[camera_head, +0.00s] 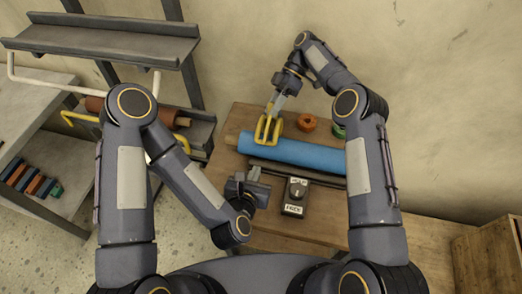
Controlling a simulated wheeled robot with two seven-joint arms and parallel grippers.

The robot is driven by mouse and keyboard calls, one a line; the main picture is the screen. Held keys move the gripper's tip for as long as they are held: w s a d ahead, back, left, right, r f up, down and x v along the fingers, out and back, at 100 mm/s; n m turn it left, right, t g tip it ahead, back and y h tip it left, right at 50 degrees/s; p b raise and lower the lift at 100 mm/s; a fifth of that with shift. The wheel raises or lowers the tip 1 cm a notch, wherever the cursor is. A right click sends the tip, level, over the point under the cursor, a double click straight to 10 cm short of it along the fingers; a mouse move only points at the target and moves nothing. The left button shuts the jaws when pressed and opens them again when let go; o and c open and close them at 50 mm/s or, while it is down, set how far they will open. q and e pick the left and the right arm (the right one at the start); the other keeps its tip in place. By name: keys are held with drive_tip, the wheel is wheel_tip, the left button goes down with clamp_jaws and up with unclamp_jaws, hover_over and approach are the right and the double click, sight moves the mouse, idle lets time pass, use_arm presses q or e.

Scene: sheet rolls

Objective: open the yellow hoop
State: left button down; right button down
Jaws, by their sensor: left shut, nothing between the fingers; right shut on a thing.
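The yellow hoop (262,131) is at the left part of the blue roll (300,153), which lies across the wooden table. My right gripper (276,108) reaches down from above and is shut on the yellow hoop at its upper side. Its fingers partly cover the hoop, and I cannot tell whether the hoop is latched or how far it wraps round the roll. My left gripper (255,172) is shut and empty, in front of the blue roll near the left end of a dark bar.
A dark labelled box (295,197) stands right of my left gripper. A dark bar (315,176) lies along the blue roll's near side. An orange ring (306,122) and a green ring (338,131) lie behind the roll. A shelf rack (110,45) stands at left.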

sight(264, 140)
use_arm(q)
drive_tip(key=w, duration=0.2)
drive_tip(key=w+d, duration=0.1)
drive_tip(key=w, duration=0.1)
drive_tip(key=w+d, duration=0.1)
drive_tip(key=w, duration=0.1)
drive_tip(key=shift+r, duration=0.25)
drive_tip(key=shift+w+d+r, duration=0.1)
drive_tip(key=shift+w+r, duration=0.15)
drive_tip(key=shift+r, duration=0.15)
drive_tip(key=shift+w+d+r, duration=0.15)
drive_tip(key=shift+w+r, duration=0.5)
drive_tip(key=shift+r, duration=0.3)
drive_tip(key=shift+w, duration=0.1)
use_arm(e)
drive_tip(key=c, duration=1.1)
unclamp_jaws()
drive_tip(key=shift+a, duration=0.1)
use_arm(q)
drive_tip(key=shift+d, duration=0.1)
use_arm(e)
drive_tip(key=shift+o, duration=0.2)
drive_tip(key=shift+s, duration=0.1)
use_arm(q)
drive_tip(key=shift+f, duration=0.1)
use_arm(e)
drive_tip(key=shift+f, duration=0.1)
